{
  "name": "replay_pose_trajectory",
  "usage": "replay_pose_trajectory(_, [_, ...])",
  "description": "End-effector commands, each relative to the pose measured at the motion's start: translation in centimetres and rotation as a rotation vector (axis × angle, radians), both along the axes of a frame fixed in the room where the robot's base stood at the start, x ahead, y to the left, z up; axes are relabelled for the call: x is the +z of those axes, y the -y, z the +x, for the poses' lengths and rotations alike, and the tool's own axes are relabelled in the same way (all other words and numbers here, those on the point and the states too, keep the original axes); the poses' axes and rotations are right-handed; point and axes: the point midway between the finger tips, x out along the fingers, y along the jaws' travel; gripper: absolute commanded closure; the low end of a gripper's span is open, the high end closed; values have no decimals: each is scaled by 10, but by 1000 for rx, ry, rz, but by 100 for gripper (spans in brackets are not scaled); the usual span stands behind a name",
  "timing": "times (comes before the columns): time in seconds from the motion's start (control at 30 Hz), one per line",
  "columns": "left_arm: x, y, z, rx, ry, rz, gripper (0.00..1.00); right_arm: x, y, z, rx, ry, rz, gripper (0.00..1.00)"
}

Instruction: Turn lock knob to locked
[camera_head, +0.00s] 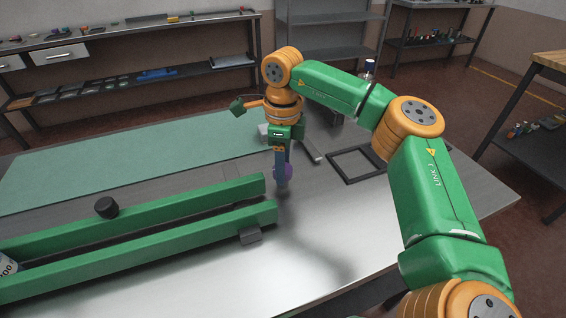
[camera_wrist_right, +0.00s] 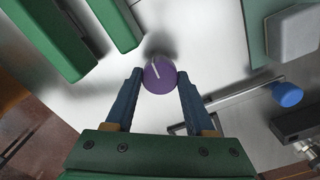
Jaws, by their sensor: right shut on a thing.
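A round purple knob (camera_wrist_right: 160,76) with a white pointer line sits between the fingertips of my right gripper (camera_wrist_right: 158,79). The blue fingers are shut on it from both sides. The pointer line runs toward the top of the right wrist view, tilted a little left. In the head view the knob (camera_head: 288,172) is partly hidden by the fingers of my right gripper (camera_head: 281,170), which point down over the metal table. I cannot tell what the knob is mounted on, and I see no lock markings. My left gripper is not in view.
Two long green rails (camera_head: 150,215) lie left of the knob on the metal table (camera_head: 330,235), with a black round knob (camera_head: 107,207) at them. A green mat (camera_head: 130,155) lies behind. A black square frame (camera_head: 357,164) lies to the right. The front right tabletop is clear.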

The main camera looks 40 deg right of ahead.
Motion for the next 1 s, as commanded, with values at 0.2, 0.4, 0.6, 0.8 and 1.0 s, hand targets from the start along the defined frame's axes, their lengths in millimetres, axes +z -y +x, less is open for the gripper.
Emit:
replay_pose_trajectory(0.2, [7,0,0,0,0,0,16,1,0,0,-166,-2,1,100])
replay_pose_trajectory(0.4, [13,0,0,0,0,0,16,1,0,0,-357,-3,0,100])
replay_pose_trajectory(0.6, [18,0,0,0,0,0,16,1,0,0,-548,-2,0,100])
replay_pose_trajectory(0.8, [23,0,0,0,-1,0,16,1,0,0,-738,-3,0,100])
replay_pose_trajectory(1.0, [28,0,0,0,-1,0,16,1,0,0,-928,-2,1,100])
